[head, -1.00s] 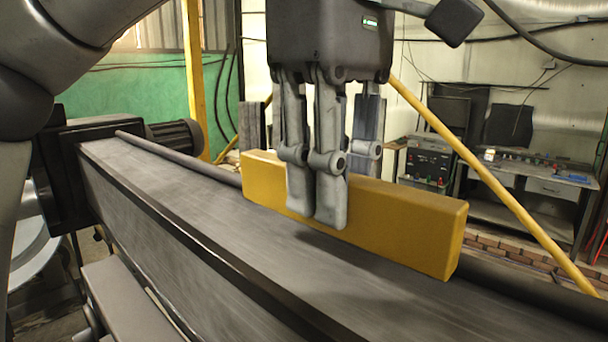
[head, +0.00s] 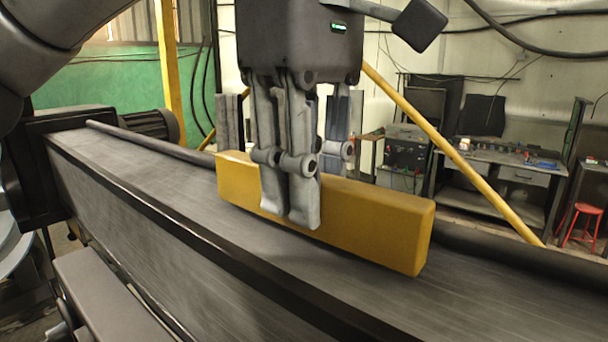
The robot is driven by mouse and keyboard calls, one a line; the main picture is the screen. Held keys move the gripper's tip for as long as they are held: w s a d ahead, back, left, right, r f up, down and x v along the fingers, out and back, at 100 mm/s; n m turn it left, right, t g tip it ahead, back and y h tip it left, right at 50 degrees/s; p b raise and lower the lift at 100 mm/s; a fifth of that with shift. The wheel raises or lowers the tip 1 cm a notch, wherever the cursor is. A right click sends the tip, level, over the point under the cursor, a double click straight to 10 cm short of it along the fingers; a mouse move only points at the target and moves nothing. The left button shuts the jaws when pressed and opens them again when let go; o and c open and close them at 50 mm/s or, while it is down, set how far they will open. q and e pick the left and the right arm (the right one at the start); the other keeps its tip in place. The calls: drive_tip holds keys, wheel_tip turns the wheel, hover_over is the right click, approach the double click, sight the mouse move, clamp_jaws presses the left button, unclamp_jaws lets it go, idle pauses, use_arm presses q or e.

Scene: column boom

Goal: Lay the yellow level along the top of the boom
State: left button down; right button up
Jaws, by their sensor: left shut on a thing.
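The yellow level (head: 370,222) is a long rectangular bar in the middle of the head view, its length running roughly along the boom. My left gripper (head: 290,205) points down and is shut on the level left of its middle, with fingers across its two long sides. The boom (head: 190,215) is a wide dark grey beam running from the far left to the near right. The level is over the boom's top face, close to it. I cannot tell whether its underside touches. My right gripper is not in view.
A dark round rail (head: 160,145) runs along the boom's far edge, behind the level. A yellow slanted brace (head: 450,150) stands behind. A workbench (head: 510,175) with equipment and a red stool (head: 581,222) are farther back right. The boom's near top is clear.

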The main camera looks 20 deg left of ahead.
use_arm(q)
drive_tip(key=shift+f, duration=0.45)
idle(0.3)
drive_tip(key=c, duration=1.3)
unclamp_jaws()
drive_tip(key=shift+o, duration=0.2)
drive_tip(key=shift+r, duration=0.1)
drive_tip(key=shift+r, duration=3.7)
drive_tip(key=shift+w, duration=0.1)
